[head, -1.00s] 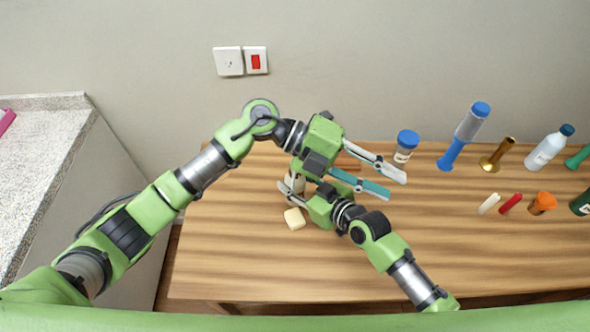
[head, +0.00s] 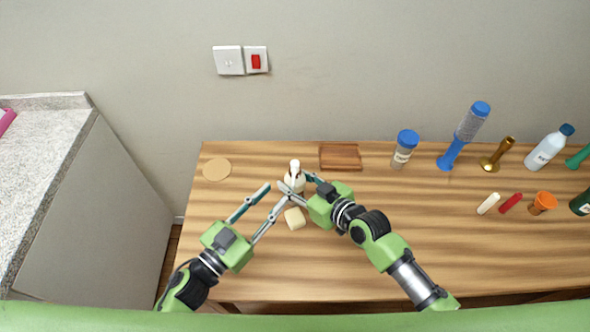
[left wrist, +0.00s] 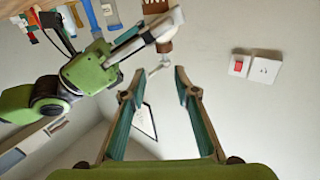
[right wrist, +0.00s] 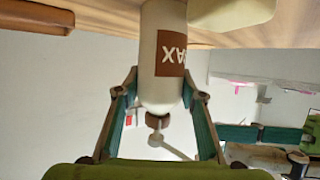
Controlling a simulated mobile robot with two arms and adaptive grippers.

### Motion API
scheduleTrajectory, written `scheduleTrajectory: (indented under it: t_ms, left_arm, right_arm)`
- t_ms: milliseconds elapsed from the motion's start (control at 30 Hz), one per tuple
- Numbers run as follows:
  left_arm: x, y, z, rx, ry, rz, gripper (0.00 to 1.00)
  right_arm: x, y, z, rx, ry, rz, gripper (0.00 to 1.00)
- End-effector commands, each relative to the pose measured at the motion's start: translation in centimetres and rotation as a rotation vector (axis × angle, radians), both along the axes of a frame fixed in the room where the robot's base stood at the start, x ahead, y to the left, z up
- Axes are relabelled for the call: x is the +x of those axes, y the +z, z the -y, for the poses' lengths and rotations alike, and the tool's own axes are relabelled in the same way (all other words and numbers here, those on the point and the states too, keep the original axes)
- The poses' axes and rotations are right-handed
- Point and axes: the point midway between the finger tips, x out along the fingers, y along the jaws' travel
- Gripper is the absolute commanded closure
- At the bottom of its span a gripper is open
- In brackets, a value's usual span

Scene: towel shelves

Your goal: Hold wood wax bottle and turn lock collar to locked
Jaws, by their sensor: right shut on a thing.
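The wood wax bottle (head: 295,170) stands near the table's left part. It is white with a brown label reading WAX, seen upside down in the right wrist view (right wrist: 163,25). A brown collar (right wrist: 154,121) sits at its neck, with a pale nozzle beyond it. My right gripper (head: 295,182) is shut on the bottle's body, one finger on each side. My left gripper (head: 277,191) is open and empty, its fingers pointing at the bottle from the front left. In the left wrist view the nozzle (left wrist: 160,66) shows just beyond and between its fingertips. The collar's lock marking is too small to read.
A pale block (head: 295,218) lies just in front of the bottle. A round wooden disc (head: 216,170) lies at left and a brown tray (head: 340,157) behind at right. A blue-capped jar (head: 403,150) and several other items stand farther right. The table's front left is clear.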

Motion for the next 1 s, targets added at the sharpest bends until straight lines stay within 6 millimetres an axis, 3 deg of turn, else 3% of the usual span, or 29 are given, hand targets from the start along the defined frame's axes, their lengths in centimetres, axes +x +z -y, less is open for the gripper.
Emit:
scheduleTrajectory:
  t_ms: [200, 700, 1000]
  left_arm:
    - [-0.1, -1.2, -0.8, -0.015, 0.042, -0.052, 0.72]
    - [7.3, -1.1, 4.5, -0.014, 0.039, -0.049, 0.72]
    - [9.0, -1.2, 5.8, -0.012, 0.038, -0.050, 0.72]
  right_arm:
    - [-0.1, -0.1, 0.0, -0.001, 0.001, -0.002, 0.89]
    - [0.0, -0.1, 0.0, -0.001, 0.000, -0.001, 0.89]
    - [0.0, -0.1, 0.0, -0.001, 0.000, -0.001, 0.89]
